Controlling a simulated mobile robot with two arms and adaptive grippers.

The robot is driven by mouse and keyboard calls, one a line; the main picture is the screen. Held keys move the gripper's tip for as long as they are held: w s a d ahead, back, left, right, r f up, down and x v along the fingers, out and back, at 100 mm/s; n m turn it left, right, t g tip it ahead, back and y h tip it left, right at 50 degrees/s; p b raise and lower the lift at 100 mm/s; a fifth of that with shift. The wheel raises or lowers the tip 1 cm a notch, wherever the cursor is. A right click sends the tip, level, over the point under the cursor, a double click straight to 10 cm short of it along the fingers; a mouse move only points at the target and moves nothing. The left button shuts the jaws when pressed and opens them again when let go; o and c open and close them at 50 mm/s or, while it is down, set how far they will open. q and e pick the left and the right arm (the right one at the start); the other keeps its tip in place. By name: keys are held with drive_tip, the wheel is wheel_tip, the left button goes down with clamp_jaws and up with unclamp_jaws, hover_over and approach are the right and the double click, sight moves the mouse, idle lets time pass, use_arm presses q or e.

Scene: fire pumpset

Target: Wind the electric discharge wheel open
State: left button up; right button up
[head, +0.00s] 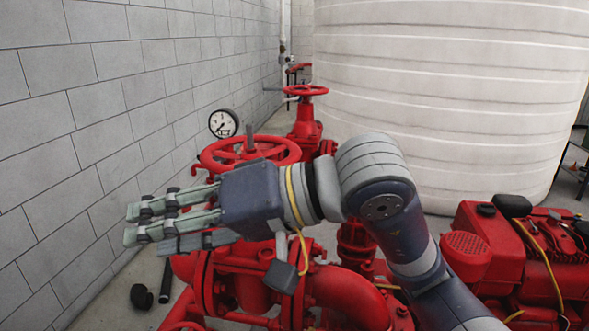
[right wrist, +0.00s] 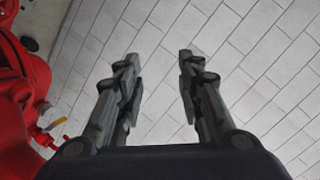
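A large red handwheel (head: 287,150) with an upright stem lies roughly level behind my right gripper in the head view. The forearm and gripper body cover part of its near rim. A smaller red handwheel (head: 305,90) stands farther back on a red valve. I cannot tell which one is the electric discharge wheel. My right gripper (head: 133,222) points left, in front of and to the left of the large wheel. In the right wrist view its fingers (right wrist: 158,58) are spread apart with nothing between them. My left gripper is not in view.
A grey block wall (head: 110,110) runs along the left. A round pressure gauge (head: 223,123) sits near the large wheel. Red pipework (head: 350,295) lies below my arm. A red engine (head: 495,255) stands at right, and a big white tank (head: 450,90) is behind.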

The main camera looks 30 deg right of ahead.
drive_tip(key=w+d+m+t+h+b, duration=0.1)
drive_tip(key=d+m+t+b, duration=0.2)
drive_tip(key=d, duration=0.5)
drive_tip(key=w+d+m+t+b, duration=0.1)
drive_tip(key=w+d+m+t, duration=0.1)
drive_tip(key=d+m, duration=0.45)
drive_tip(key=m+t+h+b, duration=0.3)
drive_tip(key=m+t+h, duration=0.1)
drive_tip(key=m, duration=0.2)
approach(294, 149)
drive_tip(key=shift+n, duration=0.25)
drive_tip(key=shift+f+p+x, duration=0.15)
drive_tip(key=shift+p+x, duration=1.25)
drive_tip(key=shift+x, duration=1.1)
drive_tip(key=shift+f+p+x, duration=0.2)
drive_tip(key=shift+p+x, duration=1.15)
drive_tip(key=shift+x, duration=1.15)
drive_tip(key=shift+d, duration=0.1)
drive_tip(key=shift+f, duration=0.1)
clamp_jaws()
